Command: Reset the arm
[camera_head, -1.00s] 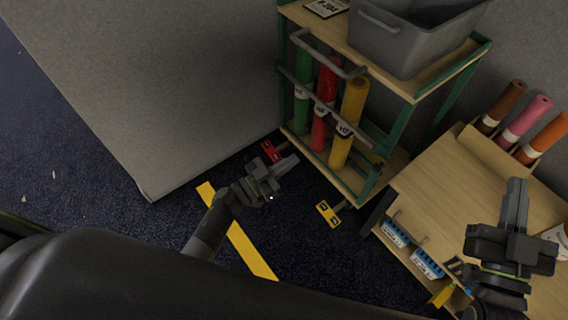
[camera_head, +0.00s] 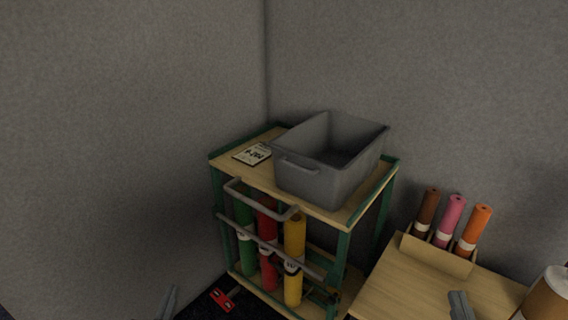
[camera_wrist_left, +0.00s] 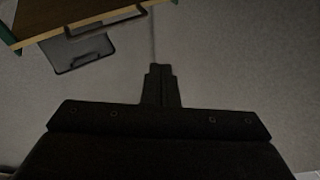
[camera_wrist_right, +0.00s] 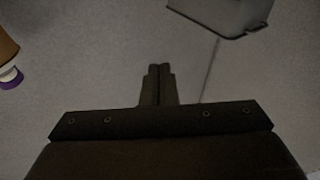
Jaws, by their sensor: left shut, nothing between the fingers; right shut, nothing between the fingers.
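My left gripper (camera_head: 168,303) shows only as a fingertip at the bottom edge of the head view, left of the cart. In the left wrist view its fingers (camera_wrist_left: 160,85) are closed together with nothing between them. My right gripper (camera_head: 460,305) shows as a tip at the bottom of the head view, in front of the wooden table. In the right wrist view its fingers (camera_wrist_right: 158,85) are closed together and empty. The rest of both arms is out of the head view.
A wooden-topped cart (camera_head: 228,165) with green posts holds a grey bin (camera_head: 310,183), a label card (camera_head: 252,154) and green, red and yellow rolls (camera_head: 293,262). A wooden table (camera_head: 400,289) at right carries brown, pink and orange rolls (camera_head: 473,232). Grey walls (camera_head: 130,120) stand behind.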

